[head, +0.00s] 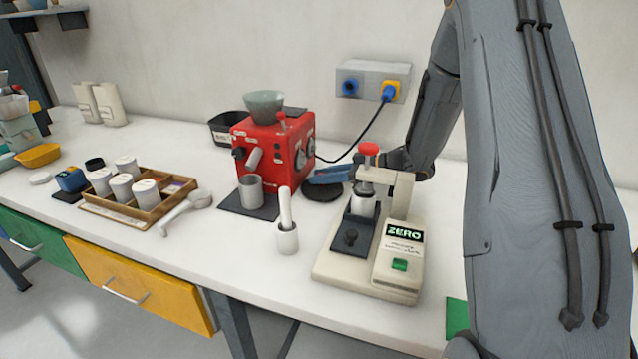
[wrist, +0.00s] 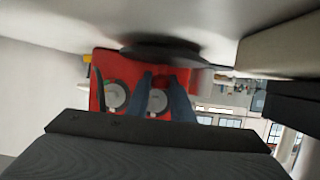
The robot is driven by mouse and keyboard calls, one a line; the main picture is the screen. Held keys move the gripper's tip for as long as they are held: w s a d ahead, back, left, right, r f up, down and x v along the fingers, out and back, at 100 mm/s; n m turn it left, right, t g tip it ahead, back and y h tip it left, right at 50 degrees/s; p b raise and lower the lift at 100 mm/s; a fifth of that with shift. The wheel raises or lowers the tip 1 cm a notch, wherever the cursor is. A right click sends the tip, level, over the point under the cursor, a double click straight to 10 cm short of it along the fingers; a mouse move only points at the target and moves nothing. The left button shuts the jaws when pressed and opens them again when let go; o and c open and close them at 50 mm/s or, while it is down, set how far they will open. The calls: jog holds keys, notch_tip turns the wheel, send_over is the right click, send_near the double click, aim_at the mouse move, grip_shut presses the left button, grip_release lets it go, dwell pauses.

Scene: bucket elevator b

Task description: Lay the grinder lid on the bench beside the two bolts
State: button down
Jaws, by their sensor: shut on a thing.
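The red grinder (head: 268,143) stands at the back of the bench. A dark round disc, which looks like the grinder lid (head: 322,192), is just right of it, flat on or very close above the bench. My gripper (head: 318,176) is over this disc, its blue fingers low and level. In the wrist view my gripper (wrist: 162,86) is shut on a small red part that looks like the knob of the lid (wrist: 160,51). The bench shows at the top there. I cannot make out two bolts on the bench; the area behind the scale is partly hidden.
A cream scale (head: 345,270) with a red-topped press stands close in front of my gripper. A white cup with a pestle (head: 287,238) and a grey cup on a dark mat (head: 235,207) are nearby. A cable (head: 362,138) runs down behind.

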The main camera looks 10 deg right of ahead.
jog(key=shift+f, duration=0.25)
jog(key=c, duration=1.5)
grip_release()
jog(key=shift+a, duration=0.1)
jog(key=shift+c, duration=0.2)
jog(key=shift+r, duration=0.15)
jog(key=b+v, duration=0.1)
jog(key=v, duration=1.1)
jog(key=shift+b, duration=0.4)
